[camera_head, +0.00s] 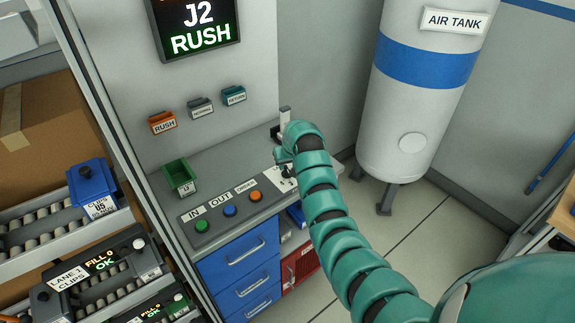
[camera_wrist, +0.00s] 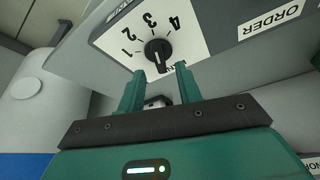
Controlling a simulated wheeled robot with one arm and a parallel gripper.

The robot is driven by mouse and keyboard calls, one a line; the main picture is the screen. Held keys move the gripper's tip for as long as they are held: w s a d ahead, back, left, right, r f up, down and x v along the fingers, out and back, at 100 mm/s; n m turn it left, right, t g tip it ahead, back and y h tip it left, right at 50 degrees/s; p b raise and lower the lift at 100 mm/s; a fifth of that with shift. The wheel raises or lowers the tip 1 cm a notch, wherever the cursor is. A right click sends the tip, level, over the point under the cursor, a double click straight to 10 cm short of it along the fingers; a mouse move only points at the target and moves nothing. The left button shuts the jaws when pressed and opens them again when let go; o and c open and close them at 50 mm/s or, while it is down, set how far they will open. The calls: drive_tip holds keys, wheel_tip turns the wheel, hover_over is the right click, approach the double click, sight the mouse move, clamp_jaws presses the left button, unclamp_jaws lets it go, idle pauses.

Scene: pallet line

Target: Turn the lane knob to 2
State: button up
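The lane knob (camera_wrist: 157,50) is a small black dial on a white plate (camera_wrist: 190,42) marked 1, 2, 3 and 4 in the wrist view. A pale mark on it seems to point up near 3, but it is too small to be sure. My gripper (camera_wrist: 160,68) is open, with its two green fingers apart just below the knob, one to each side. I cannot tell whether either finger touches it. In the head view my gripper (camera_head: 283,158) is over the right end of the console, and my arm largely hides the knob and its plate (camera_head: 279,180).
The grey console (camera_head: 215,177) carries green, blue and orange buttons (camera_head: 229,211) and a green bin (camera_head: 180,175). Blue drawers (camera_head: 240,258) are below. A RUSH sign (camera_head: 195,27) hangs above. The air tank (camera_head: 417,95) stands at the right, and roller lanes (camera_head: 50,230) at the left.

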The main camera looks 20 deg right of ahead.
sight(287, 169)
drive_tip(key=shift+p+x, duration=0.45)
drive_tip(key=shift+x, duration=1.1)
clamp_jaws()
